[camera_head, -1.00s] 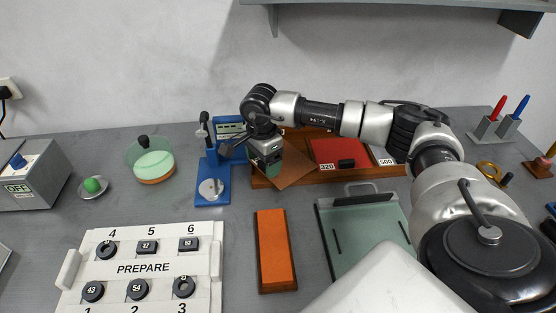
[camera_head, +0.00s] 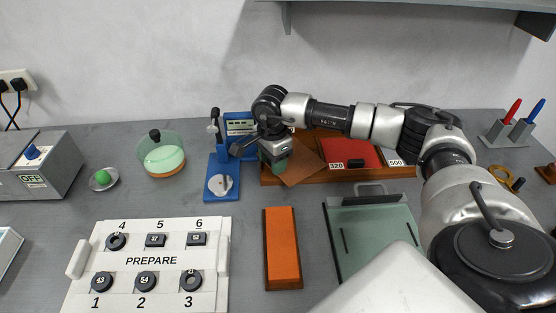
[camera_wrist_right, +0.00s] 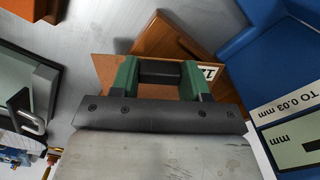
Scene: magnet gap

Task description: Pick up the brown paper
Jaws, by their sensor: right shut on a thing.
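The brown paper (camera_head: 302,169) is a thin tan sheet at the left end of the wooden rack, turned askew to it. My right gripper (camera_head: 277,162) is over the paper's left part and hides some of it. In the right wrist view the gripper's green fingers (camera_wrist_right: 160,75) are shut on a black block (camera_wrist_right: 160,70) that lies against the brown paper (camera_wrist_right: 108,70). Whether the sheet is clear of the rack cannot be told. My left gripper is not in view.
The wooden rack (camera_head: 380,174) also holds a red sheet (camera_head: 345,150). A blue gauge stand (camera_head: 221,166) is close left of my gripper. An orange block (camera_head: 283,248), a glass plate (camera_head: 375,235) and a white PREPARE board (camera_head: 150,240) lie in front.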

